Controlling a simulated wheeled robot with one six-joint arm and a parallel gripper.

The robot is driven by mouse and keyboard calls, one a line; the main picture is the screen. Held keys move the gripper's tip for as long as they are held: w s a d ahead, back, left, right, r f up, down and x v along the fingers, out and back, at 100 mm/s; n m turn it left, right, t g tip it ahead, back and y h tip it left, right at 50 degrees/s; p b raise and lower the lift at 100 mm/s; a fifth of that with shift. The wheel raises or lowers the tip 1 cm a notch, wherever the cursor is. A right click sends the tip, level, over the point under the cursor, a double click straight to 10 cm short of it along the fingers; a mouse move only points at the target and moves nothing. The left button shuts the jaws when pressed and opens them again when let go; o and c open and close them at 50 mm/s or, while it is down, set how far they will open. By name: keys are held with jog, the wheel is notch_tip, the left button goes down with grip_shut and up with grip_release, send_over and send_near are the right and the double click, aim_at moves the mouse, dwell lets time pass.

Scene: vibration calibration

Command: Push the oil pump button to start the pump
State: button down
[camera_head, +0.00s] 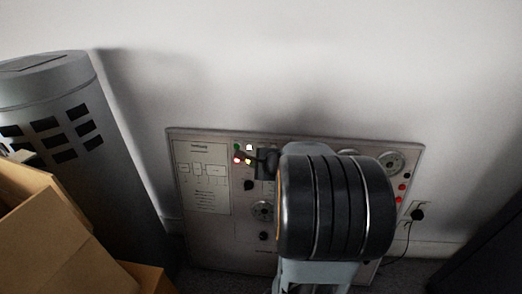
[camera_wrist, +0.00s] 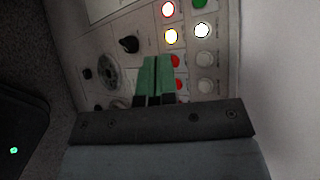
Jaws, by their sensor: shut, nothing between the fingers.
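The control panel (camera_head: 205,240) leans against the wall, with my arm in front of its middle and right. In the wrist view its buttons stand in two columns: a lit red button (camera_wrist: 168,9), a green button (camera_wrist: 198,3), a lit yellow button (camera_wrist: 171,36), a lit white button (camera_wrist: 202,30), and red and grey ones below. The labels are too small to read, so I cannot tell which is the oil pump button. My gripper (camera_wrist: 158,60) is shut and empty, its green fingertips just left of the upper unlit red button (camera_wrist: 175,61), partly covering it. Contact cannot be told.
A black knob (camera_wrist: 129,43) and a round dial (camera_wrist: 108,70) sit left of the fingertips. A grey slotted cylinder (camera_head: 60,120) and cardboard boxes (camera_head: 50,240) stand at the left. A plug with a cable (camera_head: 417,214) is right of the panel.

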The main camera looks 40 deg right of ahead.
jog(key=w+d+f, duration=0.1)
jog(key=w+d, duration=0.5)
jog(key=shift+f+p, duration=0.35)
jog(key=shift+w, duration=0.2)
dwell(2.0)
jog(key=shift+w+d+f, duration=0.1)
jog(key=shift+w+d, duration=0.1)
jog(key=shift+d, duration=0.05)
jog(key=shift+w+d+f+b, duration=0.1)
jog(key=shift+w+d+b, duration=0.15)
jog(key=shift+w+b, duration=0.05)
dwell(0.8)
jog(key=shift+s, duration=0.1)
dwell(0.3)
jog(key=shift+s+a+r+b, duration=0.2)
jog(key=shift+s+a+b, duration=0.1)
jog(key=shift+s+a, duration=0.25)
jog(key=shift+s+a+r+b, duration=0.25)
jog(key=shift+s+a, duration=0.6)
jog(key=shift+s+a+r+b, duration=0.2)
jog(key=shift+s+a+r, duration=0.05)
jog(key=shift+s+a, duration=0.6)
